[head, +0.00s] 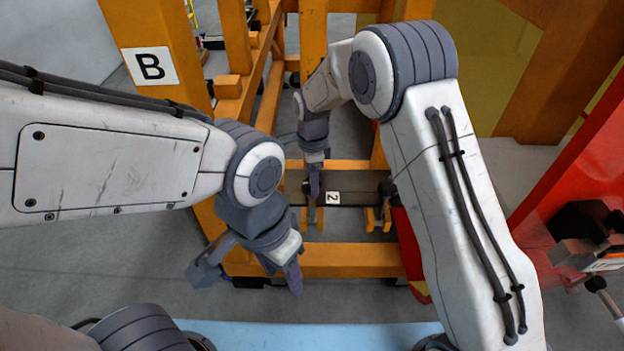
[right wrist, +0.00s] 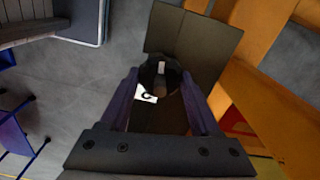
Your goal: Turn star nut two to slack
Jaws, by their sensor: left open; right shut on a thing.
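Star nut two shows in the right wrist view (right wrist: 160,76) as a dark round knob with a light mark in its middle. It sits on a dark bar (head: 270,190), next to a white label marked 2 (head: 333,198). My right gripper (head: 313,180) reaches down to it from above. In the right wrist view its two purple fingers (right wrist: 160,84) lie one on each side of the nut, shut on it. In the head view the fingers mostly hide the nut. My left gripper (head: 291,274) is open and empty, nearer than the bar and apart from it.
An orange frame surrounds the bar, with a front beam (head: 350,260) and a post marked B (head: 149,66). A second dark knob (head: 386,188) is at the bar's right end. A red body (head: 580,150) stands at the right.

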